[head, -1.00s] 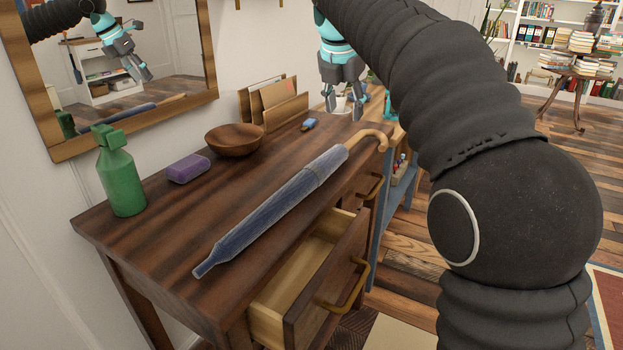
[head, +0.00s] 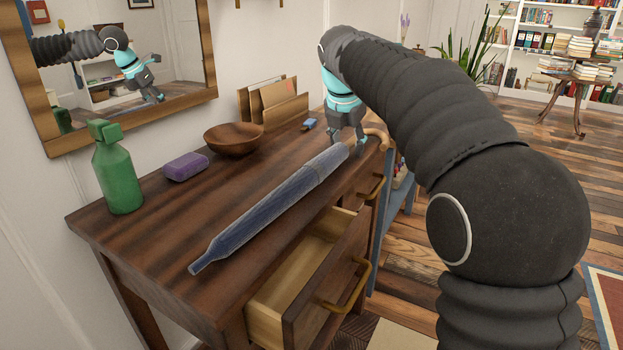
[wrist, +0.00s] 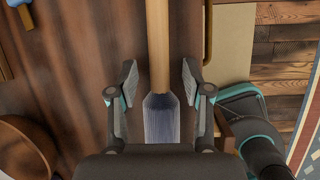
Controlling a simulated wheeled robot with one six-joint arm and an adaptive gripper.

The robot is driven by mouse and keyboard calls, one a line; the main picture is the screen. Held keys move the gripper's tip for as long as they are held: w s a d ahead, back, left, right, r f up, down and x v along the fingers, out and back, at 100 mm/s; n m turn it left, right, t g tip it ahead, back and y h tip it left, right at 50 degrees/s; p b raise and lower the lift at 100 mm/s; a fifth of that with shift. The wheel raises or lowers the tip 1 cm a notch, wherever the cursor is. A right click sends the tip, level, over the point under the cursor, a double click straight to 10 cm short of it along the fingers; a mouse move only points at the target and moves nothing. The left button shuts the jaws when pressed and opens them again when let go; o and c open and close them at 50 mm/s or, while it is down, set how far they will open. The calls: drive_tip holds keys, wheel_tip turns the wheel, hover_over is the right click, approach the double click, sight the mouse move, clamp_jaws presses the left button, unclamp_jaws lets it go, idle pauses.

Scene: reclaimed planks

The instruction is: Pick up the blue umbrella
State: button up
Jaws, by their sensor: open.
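The blue umbrella (head: 275,207) lies closed on the wooden dresser top (head: 150,240), slanting from front left to back right. Its curved wooden handle (head: 376,137) is at the far right end, partly hidden by my gripper. My gripper (head: 347,148) points down over the handle end of the umbrella. In the wrist view my gripper (wrist: 160,85) is open, with one finger on each side of the wooden shaft (wrist: 158,45). The blue folded cloth (wrist: 161,120) starts between the fingers. Both fingers look apart from the shaft.
A wooden bowl (head: 233,138), a purple box-like block (head: 185,167) and a green bottle (head: 118,175) stand along the wall side. A letter holder (head: 275,105) and a small blue item (head: 310,124) are at the back. An open drawer (head: 310,275) juts out below. A mirror (head: 120,60) hangs behind.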

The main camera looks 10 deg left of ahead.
clamp_jaws()
drive_tip(key=shift+r, duration=0.15)
wheel_tip(320, 180, up, 10)
drive_tip(key=p, duration=0.2)
idle(0.5)
drive_tip(key=shift+f, duration=0.2)
wheel_tip(320, 180, down, 10)
drive_tip(key=shift+r+b, duration=0.25)
drive_tip(key=shift+b, duration=0.8)
drive_tip(key=shift+p+v, duration=0.6)
drive_tip(key=shift+v, duration=1.9)
drive_tip(key=shift+w, duration=0.2)
